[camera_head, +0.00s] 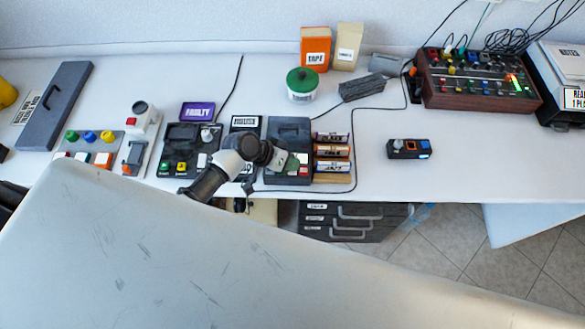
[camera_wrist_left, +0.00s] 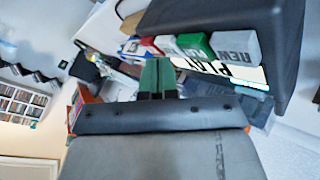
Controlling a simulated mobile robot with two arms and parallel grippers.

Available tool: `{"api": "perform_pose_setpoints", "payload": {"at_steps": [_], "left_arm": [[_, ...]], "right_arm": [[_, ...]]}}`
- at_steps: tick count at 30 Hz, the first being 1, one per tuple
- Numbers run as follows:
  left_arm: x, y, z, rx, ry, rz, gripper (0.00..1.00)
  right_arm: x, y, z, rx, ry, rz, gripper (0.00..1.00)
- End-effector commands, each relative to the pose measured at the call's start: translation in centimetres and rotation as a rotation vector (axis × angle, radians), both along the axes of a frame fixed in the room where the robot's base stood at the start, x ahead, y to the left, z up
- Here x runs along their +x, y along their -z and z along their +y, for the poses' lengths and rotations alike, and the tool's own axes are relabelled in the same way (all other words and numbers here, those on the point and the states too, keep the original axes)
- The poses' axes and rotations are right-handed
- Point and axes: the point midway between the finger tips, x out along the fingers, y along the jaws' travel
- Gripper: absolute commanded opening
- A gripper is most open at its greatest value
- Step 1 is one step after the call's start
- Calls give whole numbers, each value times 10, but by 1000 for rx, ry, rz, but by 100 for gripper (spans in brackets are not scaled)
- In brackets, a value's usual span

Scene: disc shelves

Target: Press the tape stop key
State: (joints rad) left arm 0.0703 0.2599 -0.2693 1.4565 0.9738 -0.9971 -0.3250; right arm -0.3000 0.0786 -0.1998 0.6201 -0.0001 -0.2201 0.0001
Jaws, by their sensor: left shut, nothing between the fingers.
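The dark tape player (camera_head: 288,128) stands on the table left of a stack of cassettes. In the left wrist view, its row of keys shows: a white key (camera_wrist_left: 237,47) with dark lettering, a green key (camera_wrist_left: 196,46) with a "PLAY" label below it, another white key (camera_wrist_left: 166,45), and a small red one (camera_wrist_left: 148,43) farther along. I cannot read which is the stop key. My left gripper (camera_head: 286,161) is over the front of the player, near the keys. Its green fingers (camera_wrist_left: 157,76) are shut and empty beside the keys; contact cannot be told. My right gripper is out of view.
Cassettes (camera_head: 332,158) are stacked right of the player. A black device (camera_head: 185,145) with buttons stands to its left. A green-lidded tub (camera_head: 301,84) is behind. A small black box (camera_head: 409,149) lies right, with clear table around it. A cable runs along the front.

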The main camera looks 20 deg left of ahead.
Motion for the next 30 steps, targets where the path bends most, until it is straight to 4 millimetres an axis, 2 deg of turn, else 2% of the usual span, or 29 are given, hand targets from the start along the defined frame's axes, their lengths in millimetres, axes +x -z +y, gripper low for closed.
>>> {"api": "perform_pose_setpoints", "payload": {"at_steps": [19, 30], "left_arm": [[0, 4, 0, 0, 1, 1, 0], [0, -12, 0, 0, 0, 0, 0]], "right_arm": [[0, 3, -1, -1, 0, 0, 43], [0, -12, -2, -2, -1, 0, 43]]}}
